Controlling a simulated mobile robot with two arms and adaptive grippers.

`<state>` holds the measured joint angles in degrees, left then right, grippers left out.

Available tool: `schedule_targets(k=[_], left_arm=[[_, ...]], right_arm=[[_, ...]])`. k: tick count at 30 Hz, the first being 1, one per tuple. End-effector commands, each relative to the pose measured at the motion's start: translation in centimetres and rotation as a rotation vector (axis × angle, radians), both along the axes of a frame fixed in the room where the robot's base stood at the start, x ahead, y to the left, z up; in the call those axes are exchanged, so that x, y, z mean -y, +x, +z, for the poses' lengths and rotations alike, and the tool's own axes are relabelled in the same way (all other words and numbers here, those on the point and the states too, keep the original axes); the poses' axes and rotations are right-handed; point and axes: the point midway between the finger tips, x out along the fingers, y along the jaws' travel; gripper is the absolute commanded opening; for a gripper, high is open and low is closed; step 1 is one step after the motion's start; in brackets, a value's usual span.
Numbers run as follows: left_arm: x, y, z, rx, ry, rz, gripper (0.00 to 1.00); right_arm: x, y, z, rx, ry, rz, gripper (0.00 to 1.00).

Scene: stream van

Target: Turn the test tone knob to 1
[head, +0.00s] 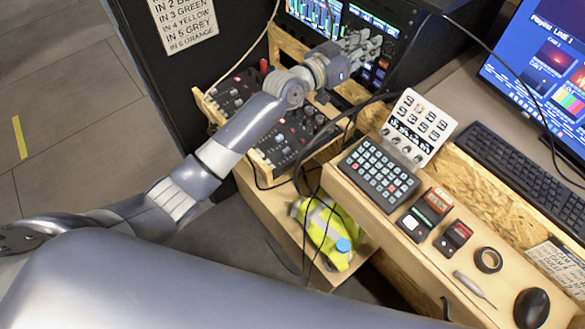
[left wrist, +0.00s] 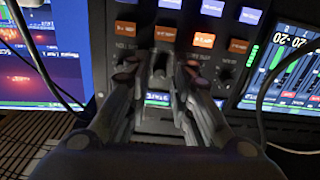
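My left gripper (head: 364,46) reaches to the rack panel at the top of the head view and hides part of its controls. In the left wrist view my left gripper (left wrist: 160,75) has its two fingers apart, one on each side of a dark knob (left wrist: 158,66). A small gap seems to show between the knob and each finger, so the gripper looks open around it. The knob's scale and label are too small and dark to read. A small lit display (left wrist: 158,99) shows just below it, between the fingers. My right gripper is in neither view.
Orange and white lit buttons (left wrist: 204,40) sit close around the knob. Screens flank the panel; a dark cable (left wrist: 40,70) hangs at left. Loose cables run near the wooden desk.

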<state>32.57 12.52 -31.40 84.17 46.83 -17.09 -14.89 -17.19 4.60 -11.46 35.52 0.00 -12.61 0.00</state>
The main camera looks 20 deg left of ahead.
Motion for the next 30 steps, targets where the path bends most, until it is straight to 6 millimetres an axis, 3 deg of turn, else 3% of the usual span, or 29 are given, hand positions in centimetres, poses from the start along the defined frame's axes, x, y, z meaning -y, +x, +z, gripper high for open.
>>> schedule_targets(k=[2,18,30], left_arm=[[-0.3,-0.3,-0.1,0.05,0.071,0.0,0.21],[-6.6,-9.1,-0.3,0.043,0.063,0.0,0.21],[-6.3,-12.8,-7.3,-0.14,0.156,0.013,0.21]], right_arm=[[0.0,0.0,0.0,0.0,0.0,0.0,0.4],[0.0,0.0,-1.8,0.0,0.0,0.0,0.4],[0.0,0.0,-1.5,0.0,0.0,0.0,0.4]])
